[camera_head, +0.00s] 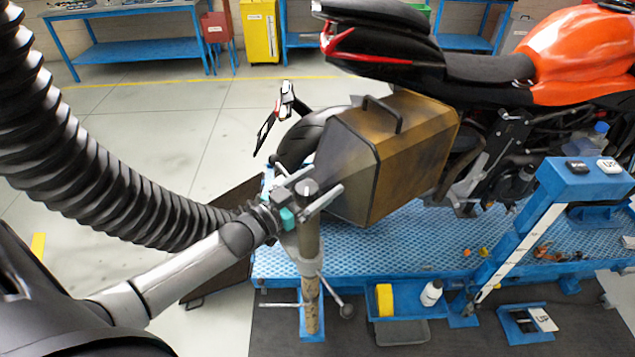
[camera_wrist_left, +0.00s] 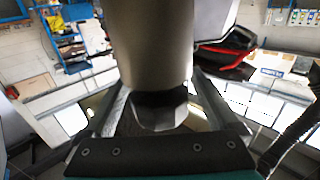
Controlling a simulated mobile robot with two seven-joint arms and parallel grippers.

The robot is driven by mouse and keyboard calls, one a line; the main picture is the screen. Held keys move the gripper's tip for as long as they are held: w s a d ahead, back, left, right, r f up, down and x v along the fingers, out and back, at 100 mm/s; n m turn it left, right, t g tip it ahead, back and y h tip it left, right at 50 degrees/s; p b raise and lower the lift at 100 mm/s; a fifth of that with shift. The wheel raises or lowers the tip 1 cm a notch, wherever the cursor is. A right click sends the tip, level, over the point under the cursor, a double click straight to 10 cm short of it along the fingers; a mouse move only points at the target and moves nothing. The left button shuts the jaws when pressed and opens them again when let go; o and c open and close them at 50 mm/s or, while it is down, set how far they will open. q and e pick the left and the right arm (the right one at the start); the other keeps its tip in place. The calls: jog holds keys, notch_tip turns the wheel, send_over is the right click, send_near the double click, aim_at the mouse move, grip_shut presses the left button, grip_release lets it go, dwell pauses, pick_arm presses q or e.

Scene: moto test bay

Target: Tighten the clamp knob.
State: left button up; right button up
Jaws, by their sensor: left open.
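A worn post (camera_head: 310,250) stands upright at the near left edge of the blue lift. A bar handle with a dark round knob (camera_head: 347,311) sticks out low on its right side; I cannot tell if this is the clamp knob. My left gripper (camera_head: 322,181) is open at the post's top end, one finger on each side of it. In the left wrist view a thick grey-brown cylinder (camera_wrist_left: 150,45) stands between the two fingers, with a dark band and a pale faceted part at its lower end. Contact cannot be told. My right gripper is not seen.
An orange motorcycle (camera_head: 580,50) with a brown side case (camera_head: 415,140) stands on the blue lift (camera_head: 400,240), just right of my gripper. A tray (camera_head: 397,300) holds a yellow item and a white bottle (camera_head: 431,293). Open floor (camera_head: 150,120) lies behind to the left.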

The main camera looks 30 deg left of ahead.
pick_arm(q)
jog(key=c, duration=1.4)
jog(key=shift+o, duration=0.2)
jog(key=shift+s+d+m+g+h+b, duration=0.2)
jog(key=shift+m+g+h+b, duration=0.5)
jog(key=shift+m+h+b, duration=0.55)
jog(key=shift+s+d+m+g+h+b, duration=0.1)
jog(key=shift+d+m+g+h+b, duration=0.15)
jog(key=shift+m+g+h+b, duration=0.95)
jog(key=shift+n+t+h+p, duration=0.35)
jog(key=shift+n+t, duration=0.1)
jog(key=shift+t, duration=0.05)
jog(key=o, duration=1.4)
jog(key=shift+c, duration=0.2)
jog(key=v, duration=1.5)
jog(key=shift+p, duration=0.3)
